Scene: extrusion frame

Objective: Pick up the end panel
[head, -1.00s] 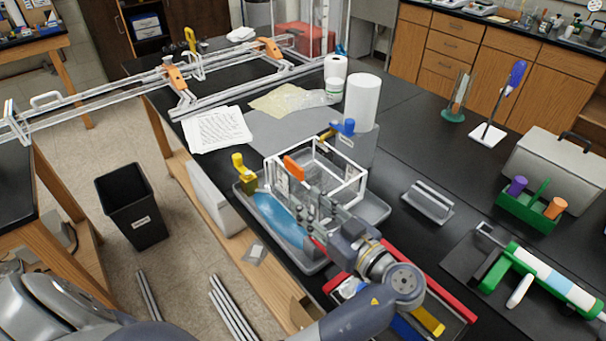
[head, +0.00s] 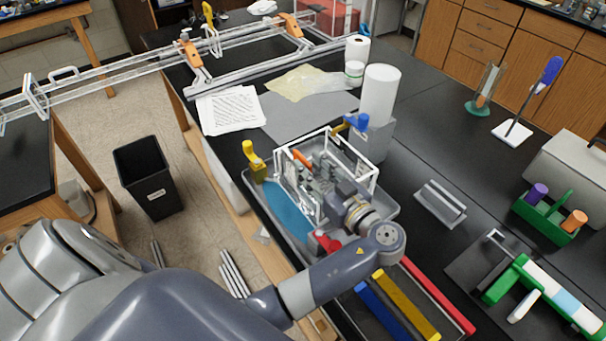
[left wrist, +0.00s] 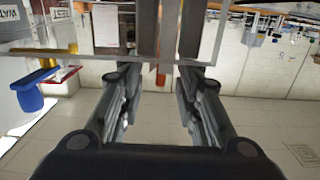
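A white open box frame (head: 369,177) stands in a grey tray (head: 391,211) on the black bench. My left gripper (head: 312,172) is over and partly inside this frame, beside a small orange piece (head: 302,158). In the left wrist view my left gripper (left wrist: 168,45) has its two fingers apart, with a clear gap between them. A pale translucent strip (left wrist: 60,52) crosses that view near the fingertips. I cannot tell for sure which part is the end panel. My right gripper is not in view.
A yellow clamp (head: 257,165) stands at the tray's left, a blue-topped grey block (head: 371,138) behind the frame. A paper-towel roll (head: 380,95) is farther back. A grey handled piece (head: 440,203) lies to the right. Bare bench lies between it and the green caddy (head: 545,217).

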